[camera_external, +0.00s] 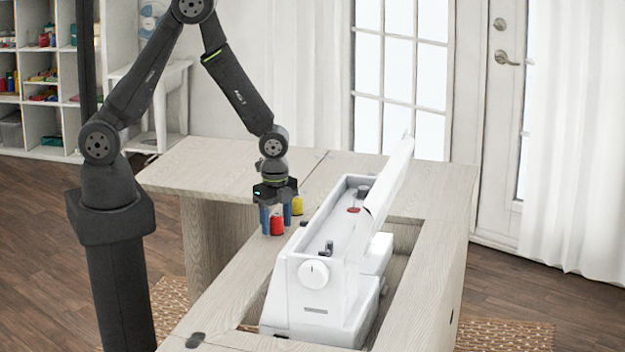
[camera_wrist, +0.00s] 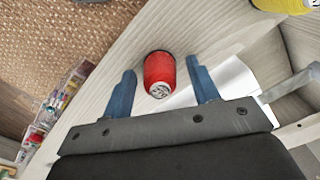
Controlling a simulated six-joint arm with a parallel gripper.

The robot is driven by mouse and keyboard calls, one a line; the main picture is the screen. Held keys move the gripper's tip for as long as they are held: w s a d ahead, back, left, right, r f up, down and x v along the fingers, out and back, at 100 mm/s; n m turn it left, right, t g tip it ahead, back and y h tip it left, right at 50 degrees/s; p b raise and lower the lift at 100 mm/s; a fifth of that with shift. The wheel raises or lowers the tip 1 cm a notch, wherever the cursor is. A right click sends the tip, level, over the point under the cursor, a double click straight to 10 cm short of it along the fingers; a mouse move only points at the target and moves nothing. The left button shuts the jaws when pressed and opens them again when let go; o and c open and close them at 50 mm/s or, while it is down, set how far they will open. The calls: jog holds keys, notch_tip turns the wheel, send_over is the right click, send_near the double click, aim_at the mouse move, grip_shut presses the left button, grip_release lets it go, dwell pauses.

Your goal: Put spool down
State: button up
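The red spool (camera_external: 277,225) stands upright on the wooden cabinet top, left of the white sewing machine. My gripper (camera_external: 276,222) points down over it with its two blue fingers on either side. In the wrist view, the red spool (camera_wrist: 159,72) sits between the fingers of my gripper (camera_wrist: 162,68), with a visible gap on both sides. The gripper is open and not holding the spool. A yellow spool (camera_external: 297,206) stands just behind and to the right; it also shows at the top right corner of the wrist view (camera_wrist: 285,4).
The white sewing machine (camera_external: 310,275) with its lid raised stands close to the right of my gripper, in an opening of the cabinet top (camera_external: 215,165). The left leaf of the cabinet top is clear. Shelves (camera_external: 40,125) stand far left.

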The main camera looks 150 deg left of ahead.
jog(key=shift+r, duration=0.15)
notch_tip(320, 180, up, 12)
dwell(0.7)
notch_tip(320, 180, down, 12)
jog(key=shift+f, duration=0.1)
jog(key=shift+a+r, duration=0.1)
jog(key=shift+r, duration=0.85)
jog(key=shift+f, duration=0.15)
